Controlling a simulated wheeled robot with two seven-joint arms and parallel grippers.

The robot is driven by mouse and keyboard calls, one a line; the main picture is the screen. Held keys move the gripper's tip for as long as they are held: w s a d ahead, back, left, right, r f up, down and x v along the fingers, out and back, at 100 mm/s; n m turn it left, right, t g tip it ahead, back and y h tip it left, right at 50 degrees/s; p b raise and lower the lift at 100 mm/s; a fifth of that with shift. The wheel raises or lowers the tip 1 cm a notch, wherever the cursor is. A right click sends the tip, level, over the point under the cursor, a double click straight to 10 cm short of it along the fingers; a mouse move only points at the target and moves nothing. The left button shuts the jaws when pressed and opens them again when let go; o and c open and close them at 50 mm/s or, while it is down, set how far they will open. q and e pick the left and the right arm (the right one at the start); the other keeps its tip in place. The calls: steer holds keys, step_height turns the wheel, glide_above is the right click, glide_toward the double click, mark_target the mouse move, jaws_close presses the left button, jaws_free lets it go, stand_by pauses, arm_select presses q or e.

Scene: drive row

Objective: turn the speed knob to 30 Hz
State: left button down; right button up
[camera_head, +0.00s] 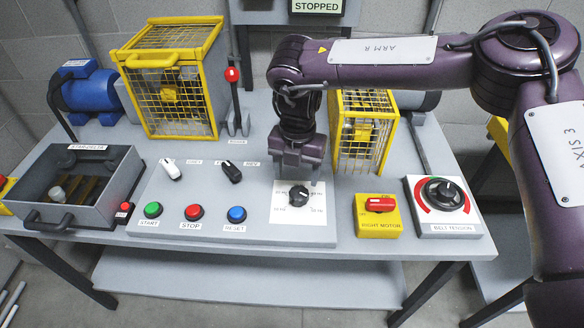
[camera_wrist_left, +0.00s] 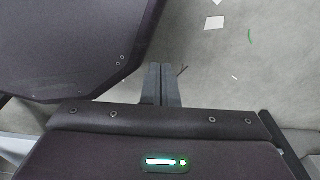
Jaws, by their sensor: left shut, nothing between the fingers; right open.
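The speed knob (camera_head: 299,195) is a black dial on a white plate (camera_head: 318,224) at the right part of the control panel. The plate carries Hz marks around the dial; they are too small to read surely. My right gripper (camera_head: 299,178) points down just above and behind the knob, its fingers apart. From this angle I cannot tell whether a finger touches the knob.
Left of the knob are green (camera_head: 153,209), red (camera_head: 193,212) and blue (camera_head: 236,214) buttons, with white (camera_head: 170,168) and black (camera_head: 231,171) switches behind. A red-handled motor switch (camera_head: 380,203) and belt tension dial (camera_head: 441,193) stand right. Yellow cages (camera_head: 172,80) stand behind. A sign reads STOPPED (camera_head: 316,6).

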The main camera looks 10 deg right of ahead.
mark_target(299, 193)
steer(key=shift+w+d+r, duration=0.25)
steer(key=shift+w+d, duration=0.1)
steer(key=shift+w, duration=0.1)
steer(key=shift+s+d+f, duration=0.1)
steer(key=shift+s, duration=0.1)
steer(key=f, duration=0.1)
steer(key=s+f, duration=0.1)
steer(key=f, duration=0.1)
steer(key=shift+s+f+p, duration=0.1)
steer(key=shift+f+p, duration=0.1)
steer(key=shift+p, duration=0.2)
steer(key=shift+w+f, duration=0.25)
steer(key=shift+f, duration=1.4)
steer(key=c, duration=1)
arm_select(q)
steer(key=shift+s+a+r, duration=0.1)
steer(key=shift+s+r, duration=0.2)
steer(key=shift+s, duration=0.3)
steer(key=shift+s+r, duration=0.25)
steer(key=shift+s, duration=0.3)
